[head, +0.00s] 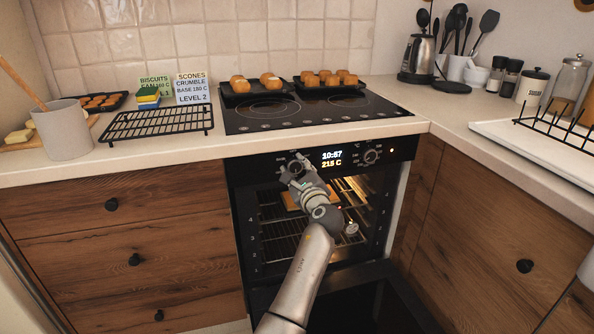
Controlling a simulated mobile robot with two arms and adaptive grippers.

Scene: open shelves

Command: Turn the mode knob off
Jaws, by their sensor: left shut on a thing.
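The oven's black control panel (335,156) has a display reading 10:57 and 215 C. The mode knob (297,165) is to the left of the display, mostly hidden by my gripper. My left gripper (295,170) reaches up from below and is shut on this knob. The knob's exact pointer setting is hidden. A second knob (371,156) is to the right of the display, clear of the gripper. My right gripper is not in view.
The oven is lit inside, with wire racks (280,245); its door (350,305) appears lowered below my arm. A kettle (418,58) stands at right.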

